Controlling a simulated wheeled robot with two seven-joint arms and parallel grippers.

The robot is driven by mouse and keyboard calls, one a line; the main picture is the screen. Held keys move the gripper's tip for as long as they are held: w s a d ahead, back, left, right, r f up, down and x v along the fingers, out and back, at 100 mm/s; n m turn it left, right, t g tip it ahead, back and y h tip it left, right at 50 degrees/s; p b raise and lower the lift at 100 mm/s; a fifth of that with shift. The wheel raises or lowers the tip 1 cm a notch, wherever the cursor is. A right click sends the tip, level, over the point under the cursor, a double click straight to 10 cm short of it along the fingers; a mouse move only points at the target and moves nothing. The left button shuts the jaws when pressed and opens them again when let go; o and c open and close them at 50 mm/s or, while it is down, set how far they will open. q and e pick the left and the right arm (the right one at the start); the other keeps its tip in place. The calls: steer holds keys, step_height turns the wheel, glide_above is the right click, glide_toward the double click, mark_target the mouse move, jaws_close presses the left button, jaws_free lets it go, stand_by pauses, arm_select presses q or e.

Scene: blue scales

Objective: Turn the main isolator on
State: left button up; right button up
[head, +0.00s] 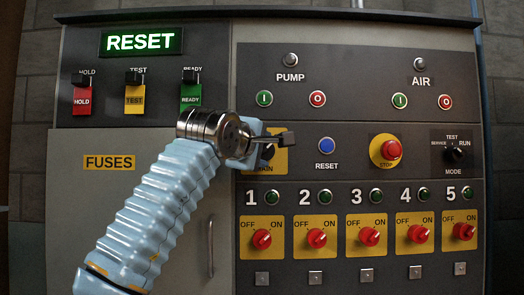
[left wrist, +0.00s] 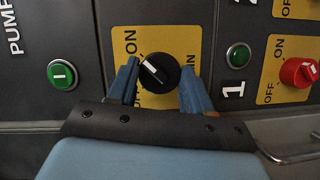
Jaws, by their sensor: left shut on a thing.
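The main isolator is a black rotary knob (left wrist: 163,70) with a white pointer mark, on a yellow plate (left wrist: 150,38) lettered ON. In the left wrist view, turned sideways, the mark points to the upper left, towards the ON side. In the head view my gripper hides most of the knob; part of the yellow plate (head: 279,160) with the word MAIN shows. My left gripper (head: 284,141) is at the knob; in the left wrist view its two blue fingers (left wrist: 159,82) stand either side of the knob, shut on it. My right gripper is out of view.
A blue reset button (head: 326,146) and a red stop button (head: 391,149) sit right of the isolator. Several red OFF/ON switches (head: 316,238) line the row below. A cabinet handle (head: 211,246) stands out at the lower left. The lit RESET sign (head: 140,41) is above.

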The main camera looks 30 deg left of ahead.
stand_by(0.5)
arm_select(q)
steer(key=o, duration=1)
steer(key=shift+o, duration=0.2)
steer(key=s+d+r+b, duration=0.1)
steer(key=s+d+b, duration=0.1)
steer(key=s, duration=1.1)
steer(key=shift+s, duration=0.25)
steer(key=shift+d, duration=0.1)
